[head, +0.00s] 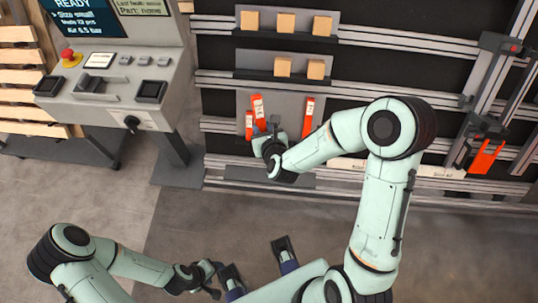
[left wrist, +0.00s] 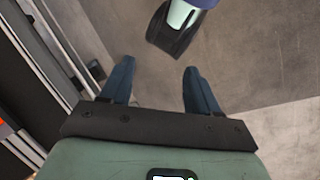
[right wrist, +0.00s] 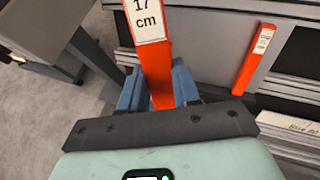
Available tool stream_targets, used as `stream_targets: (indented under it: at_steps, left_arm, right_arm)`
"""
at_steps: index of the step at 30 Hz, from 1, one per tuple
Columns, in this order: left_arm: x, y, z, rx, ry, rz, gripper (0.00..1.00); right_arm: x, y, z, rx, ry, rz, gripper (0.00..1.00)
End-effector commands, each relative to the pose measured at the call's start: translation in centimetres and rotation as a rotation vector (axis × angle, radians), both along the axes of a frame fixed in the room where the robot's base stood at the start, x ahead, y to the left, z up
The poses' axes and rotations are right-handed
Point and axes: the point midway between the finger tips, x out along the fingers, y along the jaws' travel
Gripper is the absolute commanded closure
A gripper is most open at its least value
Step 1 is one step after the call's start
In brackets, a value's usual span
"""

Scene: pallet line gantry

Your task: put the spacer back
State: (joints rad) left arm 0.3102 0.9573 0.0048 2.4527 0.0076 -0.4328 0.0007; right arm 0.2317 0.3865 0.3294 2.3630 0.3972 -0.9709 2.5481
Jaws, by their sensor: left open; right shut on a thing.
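My right gripper (head: 268,133) is shut on an orange spacer (right wrist: 158,75) with a white label reading 17 cm. In the right wrist view the spacer stands up between the blue fingers (right wrist: 158,92). In the head view the held spacer (head: 257,106) seems to be the labelled one in front of the grey rack panel (head: 284,105). A second orange spacer (head: 308,117) is on the panel's right side; it also shows in the right wrist view (right wrist: 254,60). My left gripper (head: 212,278) is open and empty, low above the floor.
Wooden blocks (head: 285,23) sit on shelves above the panel. A control console (head: 110,75) with a READY screen and red button stands at left, near wooden slats (head: 20,75). An orange-red part (head: 486,156) is on the right-hand frame. The floor ahead (head: 200,220) is clear.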

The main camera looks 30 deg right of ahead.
Motion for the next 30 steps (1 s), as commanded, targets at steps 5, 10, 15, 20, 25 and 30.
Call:
stream_targets:
  at_steps: [5,10,15,20,25,30]
  left_arm:
    - [2.3,1.2,-7.1,0.037,-0.085,0.034,0.39]
    - [4.7,2.1,-11.3,0.065,-0.152,0.059,0.39]
    - [6.3,2.7,-13.6,0.082,-0.193,0.074,0.39]
    - [6.8,3.0,-13.9,0.088,-0.208,0.08,0.39]
    - [6.9,3.0,-13.9,0.089,-0.212,0.081,0.39]
    - [7.1,3.1,-14.0,0.092,-0.216,0.082,0.39]
  right_arm:
    - [-0.9,-1.9,-7.4,0.003,-0.001,-0.165,1.0]
    - [-1.3,-3.6,-12.1,-0.005,0.0,-0.299,1.0]
    - [-1.6,-4.5,-14.5,-0.013,-0.001,-0.378,1.0]
    - [-1.6,-4.9,-15.1,-0.016,0.0,-0.405,1.0]
    - [-1.1,-5.3,-15.3,-0.017,0.0,-0.406,1.0]
    - [-0.1,-5.9,-15.9,-0.017,0.0,-0.406,1.0]
